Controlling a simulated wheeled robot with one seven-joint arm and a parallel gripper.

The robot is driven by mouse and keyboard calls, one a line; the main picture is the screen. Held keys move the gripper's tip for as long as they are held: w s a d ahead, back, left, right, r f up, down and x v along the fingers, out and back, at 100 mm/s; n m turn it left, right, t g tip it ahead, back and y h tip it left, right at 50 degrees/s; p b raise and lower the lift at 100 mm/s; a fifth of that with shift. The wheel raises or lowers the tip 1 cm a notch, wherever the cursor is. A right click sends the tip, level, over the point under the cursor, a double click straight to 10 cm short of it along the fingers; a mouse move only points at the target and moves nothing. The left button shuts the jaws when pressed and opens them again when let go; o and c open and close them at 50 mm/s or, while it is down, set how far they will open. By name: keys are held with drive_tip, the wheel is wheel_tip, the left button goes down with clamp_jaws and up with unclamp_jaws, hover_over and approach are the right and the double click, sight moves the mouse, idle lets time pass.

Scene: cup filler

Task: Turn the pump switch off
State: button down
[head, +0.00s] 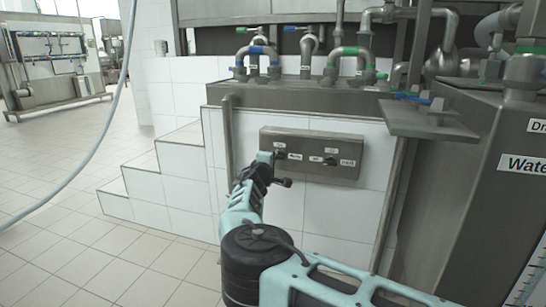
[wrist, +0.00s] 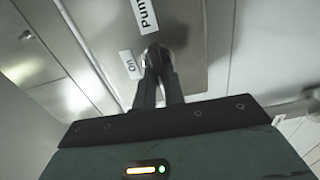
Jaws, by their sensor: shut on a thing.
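The grey metal control panel (head: 338,143) is on the white tiled wall, with two dark knobs and small white labels. In the wrist view, the pump switch (wrist: 152,49) is a small knob beside a label starting "Pum" and another label reading "On". My gripper (wrist: 160,68) is shut on this knob, and its dark fingers hide much of it. The knob's exact turn position is hard to tell. In the head view, my gripper (head: 272,160) is at the panel's left end, by the left knob. The other knob (head: 330,161) is to the right and apart from the gripper.
White tiled steps (head: 160,185) rise left of the panel. Pipes and valves with blue and green handles (head: 258,51) stand above it. A large metal tank labelled "Water" (head: 470,190) stands close on the right. A hose (head: 95,150) hangs at left over open tiled floor.

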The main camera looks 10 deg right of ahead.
drive_tip(key=shift+f, duration=0.15)
idle(0.4)
drive_tip(key=c, duration=1.5)
unclamp_jaws()
drive_tip(key=shift+s, duration=0.1)
drive_tip(key=p+v, duration=0.5)
drive_tip(key=v, duration=1.2)
drive_tip(key=shift+s+a, duration=0.1)
drive_tip(key=shift+s, duration=0.05)
